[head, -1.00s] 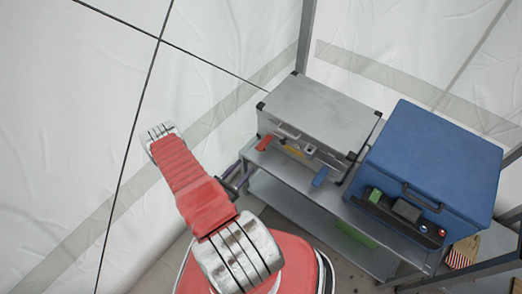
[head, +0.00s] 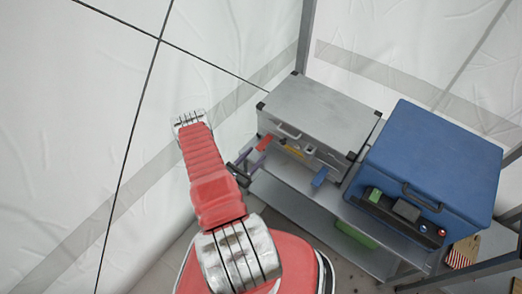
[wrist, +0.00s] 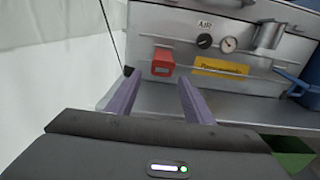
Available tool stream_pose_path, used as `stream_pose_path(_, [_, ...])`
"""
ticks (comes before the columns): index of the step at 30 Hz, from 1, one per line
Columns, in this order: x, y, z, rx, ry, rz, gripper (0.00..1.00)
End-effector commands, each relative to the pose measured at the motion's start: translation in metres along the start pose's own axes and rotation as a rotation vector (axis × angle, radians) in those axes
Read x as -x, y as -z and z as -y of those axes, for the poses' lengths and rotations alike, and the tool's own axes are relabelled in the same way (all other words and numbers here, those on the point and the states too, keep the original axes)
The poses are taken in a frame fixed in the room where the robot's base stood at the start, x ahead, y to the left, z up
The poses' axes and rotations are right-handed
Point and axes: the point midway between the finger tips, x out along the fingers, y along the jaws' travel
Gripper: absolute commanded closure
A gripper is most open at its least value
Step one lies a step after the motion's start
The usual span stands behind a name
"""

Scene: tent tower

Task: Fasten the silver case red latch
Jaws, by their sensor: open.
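The silver case (head: 322,108) stands lid down on a grey shelf; its front also fills the top of the wrist view (wrist: 120,45). The red latch (head: 264,142) is at the left of the case front and appears to stick out from it. In the wrist view the red latch (wrist: 163,62) is ahead of my gripper, between the lines of its fingers. My gripper (wrist: 160,80) is open, its two purple fingers apart and empty. In the head view my gripper (head: 253,161) is just left of the case front, close to the latch.
Dials and a yellow label (wrist: 220,68) are right of the red latch. The grey shelf (wrist: 240,110) lies below. A large blue box (head: 435,150) stands at right; white tent wall is left.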

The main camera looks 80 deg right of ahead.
Motion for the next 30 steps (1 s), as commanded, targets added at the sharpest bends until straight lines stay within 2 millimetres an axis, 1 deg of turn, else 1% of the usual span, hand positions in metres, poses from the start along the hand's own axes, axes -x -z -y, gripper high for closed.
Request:
stream_pose_path(1, [-0.007, 0.0, 0.001, -0.001, 0.004, 0.0, 0.53])
stream_pose_path(6, [-0.029, -0.001, 0.001, -0.001, 0.003, 0.001, 0.53])
stream_pose_path(9, [-0.041, 0.0, 0.0, -0.003, 0.002, 0.001, 0.53])
stream_pose_path(12, [-0.049, 0.0, 0.0, -0.001, 0.001, 0.0, 0.53])
stream_pose_path(16, [-0.054, 0.0, 0.0, 0.0, 0.0, 0.0, 0.53])
stream_pose_path(24, [-0.054, 0.0, 0.0, 0.0, 0.0, 0.0, 0.54])
stream_pose_path(30, [-0.054, 0.0, 0.0, 0.0, 0.0, 0.0, 0.68])
